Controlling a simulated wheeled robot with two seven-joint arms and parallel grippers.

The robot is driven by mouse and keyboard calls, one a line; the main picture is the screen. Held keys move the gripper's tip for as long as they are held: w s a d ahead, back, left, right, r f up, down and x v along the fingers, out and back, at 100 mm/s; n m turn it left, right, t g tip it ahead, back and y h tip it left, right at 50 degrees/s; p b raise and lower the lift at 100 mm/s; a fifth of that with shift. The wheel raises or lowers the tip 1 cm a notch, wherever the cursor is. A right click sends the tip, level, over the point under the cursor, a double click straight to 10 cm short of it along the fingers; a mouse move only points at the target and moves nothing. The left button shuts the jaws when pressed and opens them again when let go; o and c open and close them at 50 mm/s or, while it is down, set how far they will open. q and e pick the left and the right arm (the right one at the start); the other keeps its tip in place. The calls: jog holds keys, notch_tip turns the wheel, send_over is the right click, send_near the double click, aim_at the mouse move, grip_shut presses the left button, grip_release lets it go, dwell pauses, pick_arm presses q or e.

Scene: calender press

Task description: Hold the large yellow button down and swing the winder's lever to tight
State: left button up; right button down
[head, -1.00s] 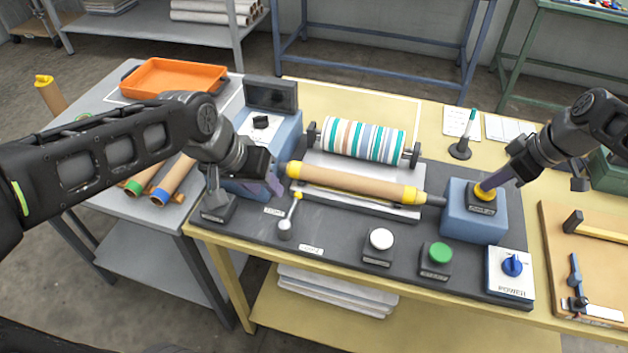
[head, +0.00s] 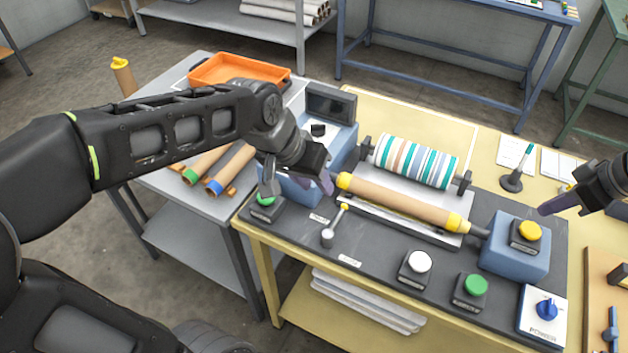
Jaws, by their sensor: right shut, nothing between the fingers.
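The large yellow button (head: 530,231) sits on a blue block (head: 516,262) at the right end of the winder. My right gripper (head: 546,209) is shut and empty, above and to the right of the button, apart from it.
A cardboard roll with yellow ends (head: 400,203) lies before a striped roll (head: 415,162). A white button (head: 420,262), a green button (head: 475,285) and a power switch (head: 545,309) line the front. Another green button (head: 265,199) is partly behind my left gripper.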

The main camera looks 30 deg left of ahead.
notch_tip(320, 180, up, 2)
jog(key=shift+r+p, duration=0.1)
jog(key=shift+p, duration=0.45)
